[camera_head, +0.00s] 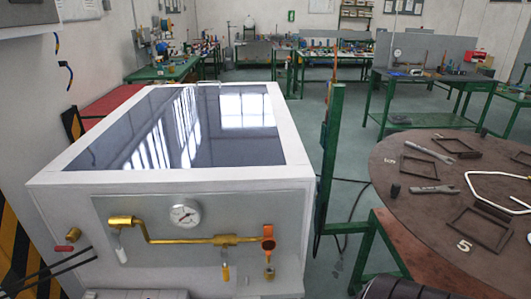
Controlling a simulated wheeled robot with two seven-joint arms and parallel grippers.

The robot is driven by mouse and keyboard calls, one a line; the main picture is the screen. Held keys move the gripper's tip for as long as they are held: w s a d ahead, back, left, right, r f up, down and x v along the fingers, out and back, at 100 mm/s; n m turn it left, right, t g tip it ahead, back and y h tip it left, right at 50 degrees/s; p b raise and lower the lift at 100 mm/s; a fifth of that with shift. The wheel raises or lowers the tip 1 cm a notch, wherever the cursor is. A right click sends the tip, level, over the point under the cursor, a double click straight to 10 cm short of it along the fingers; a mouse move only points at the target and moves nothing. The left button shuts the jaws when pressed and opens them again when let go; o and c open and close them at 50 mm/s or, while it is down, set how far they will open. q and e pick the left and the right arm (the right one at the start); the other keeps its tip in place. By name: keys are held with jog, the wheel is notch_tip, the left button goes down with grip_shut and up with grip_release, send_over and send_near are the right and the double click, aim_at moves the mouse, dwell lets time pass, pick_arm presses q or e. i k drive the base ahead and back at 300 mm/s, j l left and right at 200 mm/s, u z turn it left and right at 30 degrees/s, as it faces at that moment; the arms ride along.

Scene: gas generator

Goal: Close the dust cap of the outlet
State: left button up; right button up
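A white generator cabinet (300,178) with a dark glass top stands at the left. Its front panel carries a round gauge (185,214) and a brass pipe (185,241) running to an orange-red fitting (268,232) at the right. A yellow part (226,271) hangs below the pipe. At the lower left are a brass knob (73,234) and a red-ended part (63,248). I cannot tell which piece is the outlet's dust cap, or whether it is open. Neither gripper can be made out.
A round brown table (440,235) at the right holds wrenches (435,190), dark frames and a bent white rod. A green post (327,160) stands beside the cabinet. Workbenches (430,75) stand behind. Thin dark lines cross the lower left; a dark ribbed shape shows at bottom right.

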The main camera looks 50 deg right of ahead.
aim_at(268, 243)
jog(key=z, duration=1.55)
